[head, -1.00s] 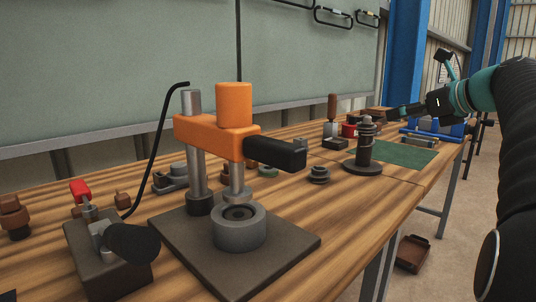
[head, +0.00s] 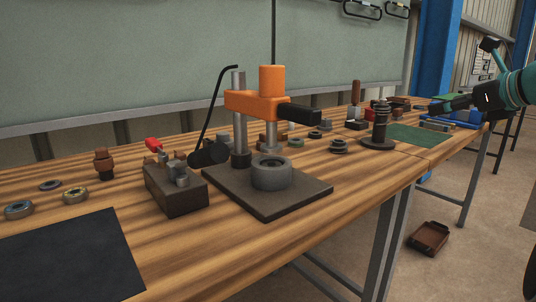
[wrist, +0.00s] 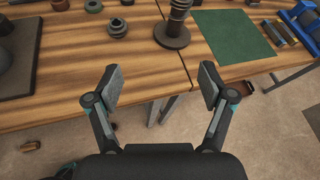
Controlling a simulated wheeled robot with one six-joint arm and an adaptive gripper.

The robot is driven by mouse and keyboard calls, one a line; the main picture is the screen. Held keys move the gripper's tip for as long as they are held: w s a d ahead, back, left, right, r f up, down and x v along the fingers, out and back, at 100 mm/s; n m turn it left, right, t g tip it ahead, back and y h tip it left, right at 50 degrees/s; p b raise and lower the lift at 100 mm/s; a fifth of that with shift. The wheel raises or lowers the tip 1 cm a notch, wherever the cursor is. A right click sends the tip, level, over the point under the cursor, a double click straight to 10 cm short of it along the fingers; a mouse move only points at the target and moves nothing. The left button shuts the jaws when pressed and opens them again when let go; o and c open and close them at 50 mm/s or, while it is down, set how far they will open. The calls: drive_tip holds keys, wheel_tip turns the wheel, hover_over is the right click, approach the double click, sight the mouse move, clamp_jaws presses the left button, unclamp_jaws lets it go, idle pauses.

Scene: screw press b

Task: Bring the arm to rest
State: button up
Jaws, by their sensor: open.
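My gripper (wrist: 160,86) is open and empty in the wrist view, its two fingers spread wide over the front edge of the wooden bench (wrist: 130,75). In the head view my gripper (head: 450,104) shows at the right, dark and seen from the side, near the far end of the bench. My teal arm link runs off the right edge of that view. The fingers do not appear to touch anything.
The orange screw press (head: 258,105) stands on a dark plate. A dark stepped post (head: 380,128), a green mat (head: 418,134) and blue-framed tooling (wrist: 302,22) lie near my gripper. A brown tray (head: 428,238) is on the floor. Open floor lies in front of the bench.

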wheel_tip(320, 180, down, 10)
drive_tip(key=s+d+n+g+h, duration=0.2)
drive_tip(key=d+n, duration=0.1)
drive_tip(key=n, duration=0.3)
drive_tip(key=s+a+f+n+g+h, duration=0.1)
drive_tip(key=s+a+f+n, duration=0.2)
drive_tip(key=f+n, duration=0.15)
drive_tip(key=s+a+f+n+g, duration=0.2)
drive_tip(key=f+n, duration=0.1)
drive_tip(key=f, duration=0.2)
drive_tip(key=s+a+f+n+g, duration=0.1)
drive_tip(key=s+a+f+n, duration=0.6)
drive_tip(key=s+a, duration=0.3)
drive_tip(key=s+a+f+n+g+h, duration=0.1)
drive_tip(key=s+a+f+n, duration=0.5)
drive_tip(key=s+a+n, duration=0.3)
drive_tip(key=shift+s+a+f, duration=0.35)
drive_tip(key=shift+s+a, duration=0.3)
drive_tip(key=shift+a, duration=0.4)
drive_tip(key=shift+n, duration=0.25)
